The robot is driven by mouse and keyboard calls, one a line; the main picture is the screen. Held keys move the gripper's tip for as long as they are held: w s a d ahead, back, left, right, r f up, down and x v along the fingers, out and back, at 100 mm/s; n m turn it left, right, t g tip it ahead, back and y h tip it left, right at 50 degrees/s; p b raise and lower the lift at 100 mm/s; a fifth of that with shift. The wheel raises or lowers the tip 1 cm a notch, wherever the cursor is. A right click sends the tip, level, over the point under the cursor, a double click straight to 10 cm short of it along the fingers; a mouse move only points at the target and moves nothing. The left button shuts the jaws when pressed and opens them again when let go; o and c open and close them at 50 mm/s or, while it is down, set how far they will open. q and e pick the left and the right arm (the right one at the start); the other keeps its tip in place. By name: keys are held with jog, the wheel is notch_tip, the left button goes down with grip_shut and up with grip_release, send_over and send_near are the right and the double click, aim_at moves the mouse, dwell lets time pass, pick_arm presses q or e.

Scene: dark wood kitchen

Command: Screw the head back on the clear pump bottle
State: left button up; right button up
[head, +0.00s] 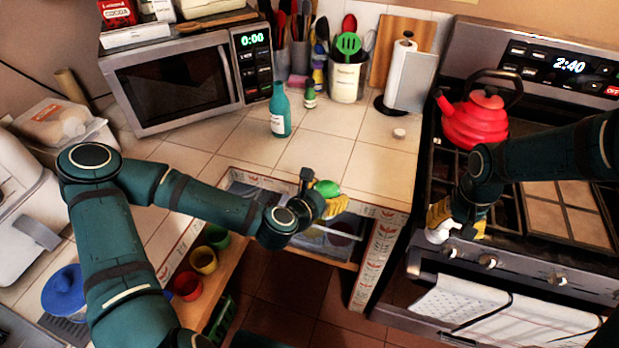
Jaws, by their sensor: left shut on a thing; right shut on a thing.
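My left gripper (334,207) is over the front edge of the counter, its yellow fingers shut on a small, rounded green thing (327,187). This may be the pump bottle seen end-on, but its clear wall cannot be made out. My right gripper (455,218) is in front of the stove's left side, shut on a small white thing (438,236) that looks like the pump head. Most of it is hidden by the fingers. The two held things are well apart.
A red kettle (473,120) sits on the stove near my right arm.

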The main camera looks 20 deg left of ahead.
pick_arm(q)
jog(key=s+d+f+m+g+h, duration=0.1)
jog(key=d+m+g+h, duration=0.1)
jog(key=d+m+h, duration=0.2)
jog(key=d, duration=0.3)
jog(key=shift+d, duration=0.15)
pick_arm(e)
jog(key=w+a+r+n, duration=0.2)
jog(key=a+r+n, duration=0.2)
jog(key=a, duration=0.6)
jog(key=w+a+r+n, duration=0.1)
jog(key=a+r+n, duration=0.2)
jog(key=a+r, duration=0.4)
jog(key=a, duration=0.3)
jog(key=shift+w+r+n+h, duration=0.3)
jog(key=shift+w+r+n, duration=0.05)
jog(key=shift+w+n, duration=0.05)
jog(key=shift+f, duration=0.15)
notch_tip(320, 180, down, 4)
jog(key=shift+r, duration=0.1)
